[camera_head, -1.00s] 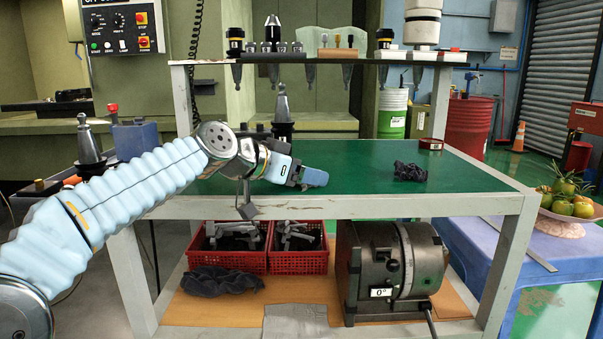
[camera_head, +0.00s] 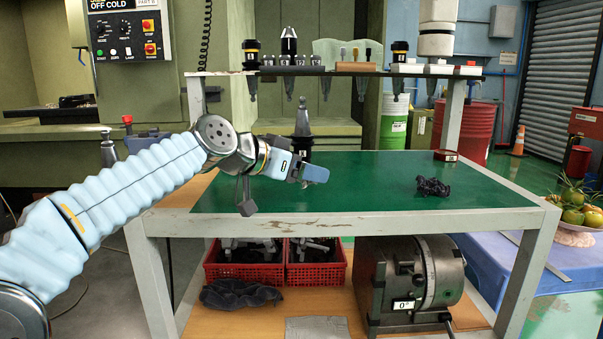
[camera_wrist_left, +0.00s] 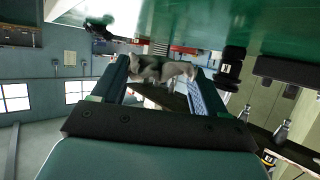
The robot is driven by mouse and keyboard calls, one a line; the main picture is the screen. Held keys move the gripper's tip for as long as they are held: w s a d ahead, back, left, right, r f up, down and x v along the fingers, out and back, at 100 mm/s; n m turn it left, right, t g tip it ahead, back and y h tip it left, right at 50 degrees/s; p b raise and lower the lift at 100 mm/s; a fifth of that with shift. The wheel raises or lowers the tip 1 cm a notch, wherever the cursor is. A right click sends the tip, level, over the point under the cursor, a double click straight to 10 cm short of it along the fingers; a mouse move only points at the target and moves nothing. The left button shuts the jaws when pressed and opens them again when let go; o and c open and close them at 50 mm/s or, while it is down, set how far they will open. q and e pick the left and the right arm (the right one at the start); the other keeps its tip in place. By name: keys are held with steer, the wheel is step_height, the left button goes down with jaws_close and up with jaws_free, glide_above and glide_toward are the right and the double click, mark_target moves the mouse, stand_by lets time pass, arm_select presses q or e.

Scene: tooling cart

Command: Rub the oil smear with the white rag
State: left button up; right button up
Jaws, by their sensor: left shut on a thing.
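My left gripper (camera_head: 312,174) reaches in over the green top of the cart (camera_head: 360,180). In the left wrist view, its fingers (camera_wrist_left: 162,80) are shut on a crumpled greyish-white cloth, the white rag (camera_wrist_left: 158,68). The rag is hard to make out in the head view. A dark crumpled rag (camera_head: 433,187) lies on the right part of the green top, apart from the gripper; a dark lump (camera_wrist_left: 98,27) shows in the wrist view. I cannot make out the oil smear. My right gripper is not in view.
A dark red ring-shaped thing (camera_head: 446,155) sits at the back right of the top. A tool holder (camera_head: 302,122) stands behind the gripper. A raised shelf (camera_head: 330,73) with tools spans the back. Red baskets (camera_head: 315,276) are below. The middle of the top is clear.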

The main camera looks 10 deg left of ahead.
arm_select(q)
steer(key=shift+r+p, duration=1.3)
steer(key=shift+r, duration=0.7)
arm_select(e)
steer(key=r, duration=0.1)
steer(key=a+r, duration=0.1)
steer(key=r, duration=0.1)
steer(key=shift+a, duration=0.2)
